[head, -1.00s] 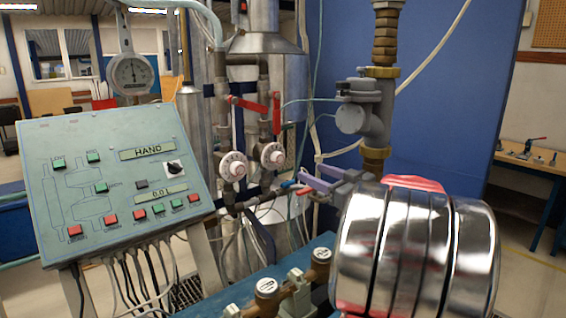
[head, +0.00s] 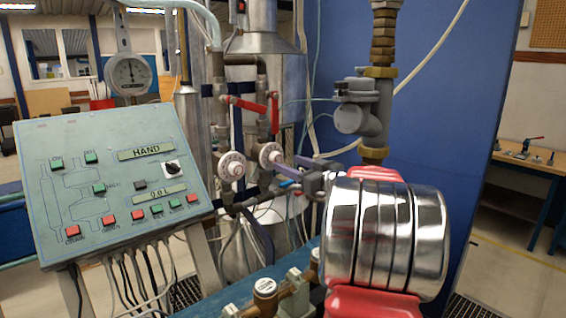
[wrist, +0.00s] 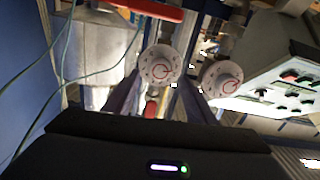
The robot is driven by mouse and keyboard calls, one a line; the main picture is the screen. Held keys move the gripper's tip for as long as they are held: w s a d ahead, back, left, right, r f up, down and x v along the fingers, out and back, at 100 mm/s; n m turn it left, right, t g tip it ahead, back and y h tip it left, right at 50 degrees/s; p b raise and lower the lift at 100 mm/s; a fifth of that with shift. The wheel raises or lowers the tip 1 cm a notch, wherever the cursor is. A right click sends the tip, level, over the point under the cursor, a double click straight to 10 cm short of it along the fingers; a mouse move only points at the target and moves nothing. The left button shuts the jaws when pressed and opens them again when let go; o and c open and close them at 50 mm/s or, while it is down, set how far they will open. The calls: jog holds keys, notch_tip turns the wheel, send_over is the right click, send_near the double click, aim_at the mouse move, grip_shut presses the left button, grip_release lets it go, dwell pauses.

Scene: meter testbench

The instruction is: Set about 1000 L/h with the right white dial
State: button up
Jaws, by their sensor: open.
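The right white dial (head: 269,154) sits on a vertical pipe in the middle of the head view, its right edge partly covered by my gripper.
Red lever handles (head: 244,103) sit above the dials. A control panel (head: 112,180) at the left shows HAND and a small reading like 0.0 L. Brass-and-grey meters (head: 265,288) lie on the blue bench below.

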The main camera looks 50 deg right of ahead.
aim_at(279, 160)
jog(key=shift+w+d, duration=0.15)
jog(key=shift+w, duration=0.95)
jog(key=shift+w+d, duration=0.1)
jog(key=shift+w, duration=1)
jog(key=c, duration=1)
